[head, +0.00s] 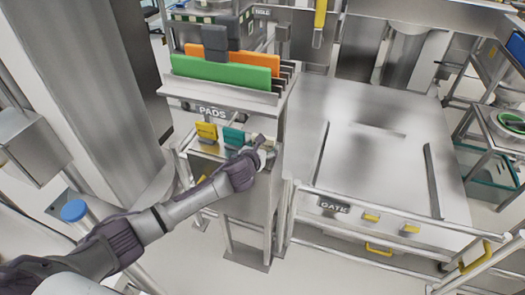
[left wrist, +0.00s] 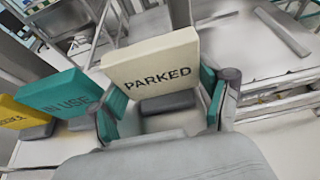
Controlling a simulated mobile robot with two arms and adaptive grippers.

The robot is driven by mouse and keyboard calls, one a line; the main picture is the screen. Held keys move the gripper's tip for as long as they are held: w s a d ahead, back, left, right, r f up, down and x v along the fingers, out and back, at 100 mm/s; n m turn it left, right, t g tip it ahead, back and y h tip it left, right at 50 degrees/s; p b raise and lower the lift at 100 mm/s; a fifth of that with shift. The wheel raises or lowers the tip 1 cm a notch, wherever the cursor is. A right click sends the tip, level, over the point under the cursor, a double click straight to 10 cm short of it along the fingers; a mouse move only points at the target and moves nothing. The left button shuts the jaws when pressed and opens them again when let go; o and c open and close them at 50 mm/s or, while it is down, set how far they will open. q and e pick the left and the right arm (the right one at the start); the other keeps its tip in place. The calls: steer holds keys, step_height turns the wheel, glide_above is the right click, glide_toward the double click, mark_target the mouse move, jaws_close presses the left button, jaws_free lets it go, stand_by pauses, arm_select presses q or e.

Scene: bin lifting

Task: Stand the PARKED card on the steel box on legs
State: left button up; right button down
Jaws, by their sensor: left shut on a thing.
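The cream PARKED card (left wrist: 152,58) stands upright on a dark foot (left wrist: 167,103) in the left wrist view. My left gripper (left wrist: 165,108) is shut on it, one teal-padded finger at each side. In the head view my left gripper (head: 262,152) is at the right end of the small shelf below the PADS sign, and mostly hides the card. I cannot tell whether the card touches the shelf. A steel box (head: 32,150) is at the far left; I cannot tell if it is the one on legs. My right gripper is out of view.
A teal IN USE card (head: 234,137) and a yellow card (head: 207,131) stand left of my gripper. Green (head: 220,72) and orange pads stand in the rack above. A rail with a GATE sign (head: 334,206) fronts the wide steel surface (head: 375,150) at right.

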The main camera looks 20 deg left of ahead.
arm_select(q)
steer(key=o, duration=1.2)
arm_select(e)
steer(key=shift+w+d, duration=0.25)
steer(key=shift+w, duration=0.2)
arm_select(q)
steer(key=shift+o, duration=0.2)
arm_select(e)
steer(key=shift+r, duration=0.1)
